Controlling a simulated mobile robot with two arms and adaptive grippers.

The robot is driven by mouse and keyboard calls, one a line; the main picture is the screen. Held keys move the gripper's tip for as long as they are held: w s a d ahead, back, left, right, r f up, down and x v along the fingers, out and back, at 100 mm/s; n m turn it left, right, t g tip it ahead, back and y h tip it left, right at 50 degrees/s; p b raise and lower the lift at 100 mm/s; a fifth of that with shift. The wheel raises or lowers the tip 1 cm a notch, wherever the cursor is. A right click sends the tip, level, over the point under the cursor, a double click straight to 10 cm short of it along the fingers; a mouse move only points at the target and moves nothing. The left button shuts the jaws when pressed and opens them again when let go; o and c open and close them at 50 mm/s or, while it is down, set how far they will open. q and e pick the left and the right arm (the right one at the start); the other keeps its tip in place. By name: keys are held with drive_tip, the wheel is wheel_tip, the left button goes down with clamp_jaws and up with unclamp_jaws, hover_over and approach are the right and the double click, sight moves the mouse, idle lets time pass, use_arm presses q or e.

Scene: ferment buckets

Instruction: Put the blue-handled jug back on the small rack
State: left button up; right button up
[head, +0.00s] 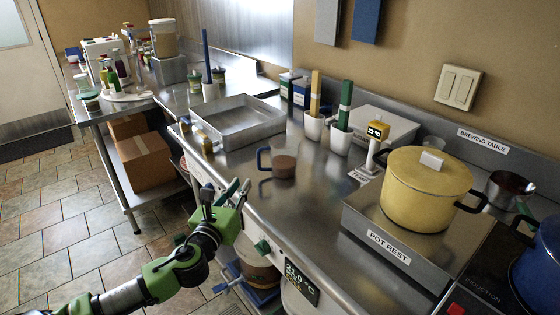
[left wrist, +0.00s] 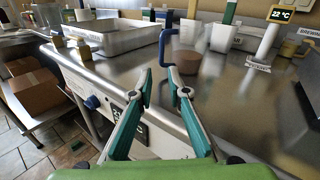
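The blue-handled jug (head: 283,163) is a clear vessel with brown contents in its lower part. It stands upright on the steel brewing table, its blue handle facing left. In the left wrist view the jug (left wrist: 187,62) is just beyond my fingertips, with the handle nearly in line with the gap. My left gripper (head: 226,192) is open and empty at the table's front edge, apart from the jug; its two teal fingers (left wrist: 162,88) are spread in the left wrist view. My right gripper is not in view. I cannot clearly pick out the small rack.
A shallow steel tray (head: 238,138) lies behind and left of the jug. White cups (head: 313,128) with coloured handles stand behind it. A yellow pot (head: 425,192) sits on the pot rest at right. The tabletop just right of the jug is clear.

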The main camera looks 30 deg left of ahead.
sight(258, 160)
use_arm(q)
drive_tip(key=shift+w+a+r+m+h, duration=0.1)
drive_tip(key=shift+w+r+m+h, duration=0.2)
drive_tip(key=shift+w+r+m, duration=0.35)
drive_tip(key=w, duration=0.3)
drive_tip(key=w+a, duration=0.1)
drive_tip(key=w, duration=0.3)
drive_tip(key=shift+w+a+f+p, duration=0.15)
drive_tip(key=shift+a+f+p, duration=0.05)
drive_tip(key=shift+p, duration=0.15)
drive_tip(key=shift+w+a+f, duration=0.15)
drive_tip(key=shift+w+a, duration=0.05)
drive_tip(key=shift+w, duration=0.75)
drive_tip(key=shift+w+a+f, duration=0.15)
drive_tip(key=shift+w+a, duration=0.05)
drive_tip(key=shift+w, duration=0.7)
drive_tip(key=shift+w+a+f, duration=0.15)
drive_tip(key=shift+w+a, duration=0.05)
drive_tip(key=shift+w, duration=0.75)
drive_tip(key=shift+r, duration=0.1)
clamp_jaws()
